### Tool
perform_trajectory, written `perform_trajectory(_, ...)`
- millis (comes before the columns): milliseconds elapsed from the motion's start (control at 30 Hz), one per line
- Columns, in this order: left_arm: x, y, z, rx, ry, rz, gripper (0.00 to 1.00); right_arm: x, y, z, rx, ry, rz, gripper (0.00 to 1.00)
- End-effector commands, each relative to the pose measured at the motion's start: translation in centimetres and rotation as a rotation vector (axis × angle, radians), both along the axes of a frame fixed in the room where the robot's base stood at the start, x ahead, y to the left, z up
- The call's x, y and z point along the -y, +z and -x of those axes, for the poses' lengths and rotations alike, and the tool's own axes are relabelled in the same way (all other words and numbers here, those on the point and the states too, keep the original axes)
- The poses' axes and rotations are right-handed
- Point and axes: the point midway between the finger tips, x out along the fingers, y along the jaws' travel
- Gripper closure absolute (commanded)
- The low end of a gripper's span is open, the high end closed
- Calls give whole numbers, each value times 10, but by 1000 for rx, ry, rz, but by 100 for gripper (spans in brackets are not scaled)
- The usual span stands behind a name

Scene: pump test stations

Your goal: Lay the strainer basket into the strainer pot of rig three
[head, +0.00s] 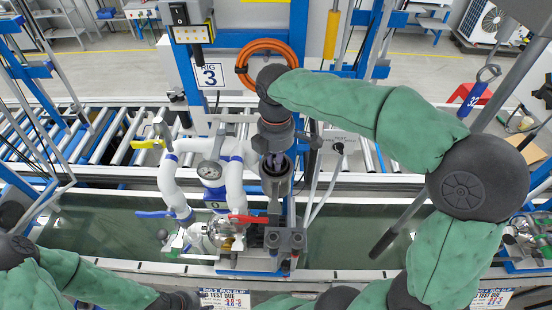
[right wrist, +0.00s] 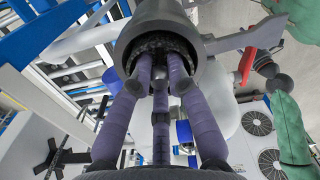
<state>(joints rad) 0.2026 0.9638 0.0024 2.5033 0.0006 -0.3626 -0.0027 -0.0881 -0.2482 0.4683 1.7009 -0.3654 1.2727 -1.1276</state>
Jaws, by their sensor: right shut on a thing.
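The strainer pot (head: 277,187) of rig three is a dark grey upright cylinder with an open top, near the middle of the head view. It also shows at the top of the right wrist view (right wrist: 157,22). My right gripper (head: 274,160) points down from above, its purple fingers reaching into the pot's mouth. In the right wrist view its fingertips (right wrist: 160,75) come together inside the dark rim and are shut on the strainer basket. The basket is mostly hidden; only a dark, rough ring (right wrist: 160,42) shows inside the rim. My left gripper is out of view.
The rig 3 sign (head: 209,76) and an orange hose coil (head: 262,62) are behind. White pipes with a gauge (head: 210,170) stand left of the pot. A red lever (head: 254,219) and grey block (head: 285,240) are in front. A roller conveyor (head: 110,135) runs behind.

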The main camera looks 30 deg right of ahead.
Motion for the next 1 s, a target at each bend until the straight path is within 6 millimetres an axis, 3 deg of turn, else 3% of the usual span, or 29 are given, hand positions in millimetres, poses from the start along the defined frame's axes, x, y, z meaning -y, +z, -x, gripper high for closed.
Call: perform_trajectory(1000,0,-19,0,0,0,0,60,0,-27,0,0,0,0,98)
